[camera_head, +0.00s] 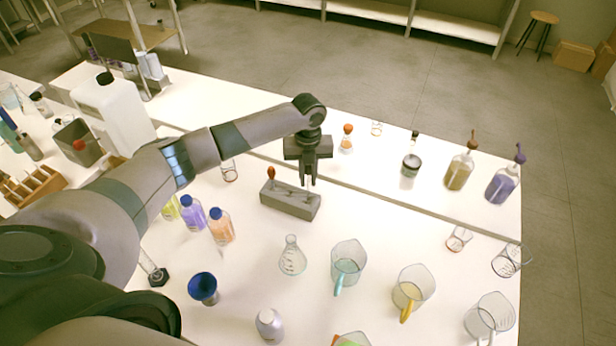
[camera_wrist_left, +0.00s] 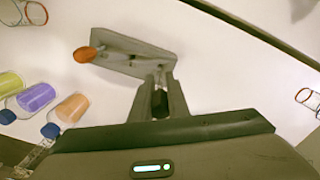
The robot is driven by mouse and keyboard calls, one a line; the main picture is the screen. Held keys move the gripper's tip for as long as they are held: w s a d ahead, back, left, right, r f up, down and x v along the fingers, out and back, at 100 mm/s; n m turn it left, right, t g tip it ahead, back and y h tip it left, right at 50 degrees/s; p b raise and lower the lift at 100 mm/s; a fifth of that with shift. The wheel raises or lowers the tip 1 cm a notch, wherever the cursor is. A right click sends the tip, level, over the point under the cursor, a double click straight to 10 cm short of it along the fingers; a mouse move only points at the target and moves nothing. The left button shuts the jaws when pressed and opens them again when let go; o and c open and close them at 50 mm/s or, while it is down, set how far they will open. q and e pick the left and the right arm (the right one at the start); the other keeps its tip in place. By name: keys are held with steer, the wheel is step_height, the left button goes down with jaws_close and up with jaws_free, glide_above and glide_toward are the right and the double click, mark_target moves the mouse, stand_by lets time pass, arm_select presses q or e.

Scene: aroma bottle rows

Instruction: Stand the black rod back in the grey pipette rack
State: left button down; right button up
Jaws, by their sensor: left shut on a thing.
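The grey pipette rack (camera_head: 289,204) is a long block on the white table near the middle of the head view. A pipette with an orange-brown bulb (camera_head: 271,173) stands at its left end. My left gripper (camera_head: 309,180) points down over the rack's right end. It is shut on the black rod, whose dark end (camera_wrist_left: 160,103) shows between the fingers in the wrist view. The grey rack (camera_wrist_left: 130,45) lies just beyond the fingertips there. The rod's lower end is mostly hidden, so I cannot tell if it is in a hole. My right gripper is not in view.
Orange and purple bottles (camera_head: 221,227) stand left of the rack. A glass flask (camera_head: 292,257) and a teal-handled beaker (camera_head: 347,264) stand in front. A raised ledge runs behind, with an orange-topped bottle (camera_head: 346,142) on it.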

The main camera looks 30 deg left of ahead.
mark_target(308, 197)
arm_select(q)
steer(key=shift+f, duration=0.3)
stand_by(0.4)
steer(key=shift+f, duration=0.5)
stand_by(0.3)
steer(key=shift+f+b, duration=0.6)
steer(key=shift+f, duration=0.2)
steer(key=shift+f, duration=0.25)
steer(key=shift+f+b, duration=0.7)
steer(key=shift+f, duration=0.4)
stand_by(0.4)
steer(key=c, duration=1.6)
jaws_free()
steer(key=shift+r, duration=0.1)
